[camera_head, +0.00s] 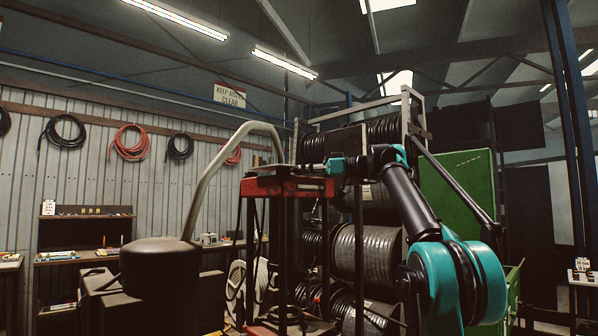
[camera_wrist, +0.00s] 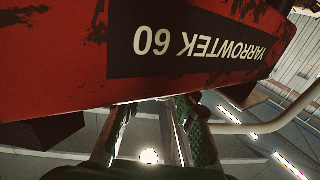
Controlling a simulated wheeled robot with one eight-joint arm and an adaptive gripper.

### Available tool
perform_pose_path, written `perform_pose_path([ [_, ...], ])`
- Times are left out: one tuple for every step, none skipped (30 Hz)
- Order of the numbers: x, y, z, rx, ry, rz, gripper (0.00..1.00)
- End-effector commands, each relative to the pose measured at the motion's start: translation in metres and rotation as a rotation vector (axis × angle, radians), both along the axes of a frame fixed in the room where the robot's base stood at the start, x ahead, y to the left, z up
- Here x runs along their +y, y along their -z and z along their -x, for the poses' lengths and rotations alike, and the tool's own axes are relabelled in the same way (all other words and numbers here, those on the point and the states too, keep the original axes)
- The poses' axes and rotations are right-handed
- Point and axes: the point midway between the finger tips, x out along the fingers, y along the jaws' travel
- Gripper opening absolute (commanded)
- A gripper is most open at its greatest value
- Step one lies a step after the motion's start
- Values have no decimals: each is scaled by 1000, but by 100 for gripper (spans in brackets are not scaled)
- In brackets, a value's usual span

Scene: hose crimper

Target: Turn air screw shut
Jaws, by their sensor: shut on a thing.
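The hose crimper's red head (camera_head: 287,187) stands at the picture's middle in the head view. In the wrist view its red side (camera_wrist: 60,60), lettered YARROWTEK 60 upside down, fills the top. My gripper (camera_head: 327,167) reaches it from the right, level with its upper edge. In the wrist view, the fingers of my gripper (camera_wrist: 152,104) run up to the lower edge of the red side, their tips hidden there. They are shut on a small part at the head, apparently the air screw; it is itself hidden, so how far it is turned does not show.
A grey bent tube (camera_head: 205,185) rises from a dark drum-shaped body (camera_head: 160,275) left of the crimper. Hose reels (camera_head: 367,255) stand close behind it. A green panel (camera_head: 457,195) is behind my arm at the right. Shelves (camera_head: 85,215) line the left wall.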

Motion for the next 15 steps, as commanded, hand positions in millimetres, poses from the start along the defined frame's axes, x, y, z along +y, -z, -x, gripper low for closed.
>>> perform_pose_path([
  [0, 0, 0, 0, 0, -1, 0],
  [0, 0, 0, 0, 0, -1, 0],
  [0, 0, 0, 0, 0, -1, 0],
  [0, 0, 0, 0, 1, -1, 0],
  [0, 0, 0, 0, 1, -1, 0],
  [0, 0, 0, 0, 1, 0, 0],
  [0, 0, 0, 0, 1, 0, 29],
  [0, 0, 0, 0, 1, 0, 33],
  [0, 0, 0, 0, 1, 0, 38],
  [0, 0, 0, 0, 1, 0, 42],
  [0, 0, 0, 0, 1, 0, 45],
  [0, 0, 0, 0, 1, 0, 50],
  [0, 0, 0, 0, 1, 0, 50],
  [0, 0, 0, 0, 1, 0, 50],
  [0, 0, 0, 0, 1, 0, 50],
])
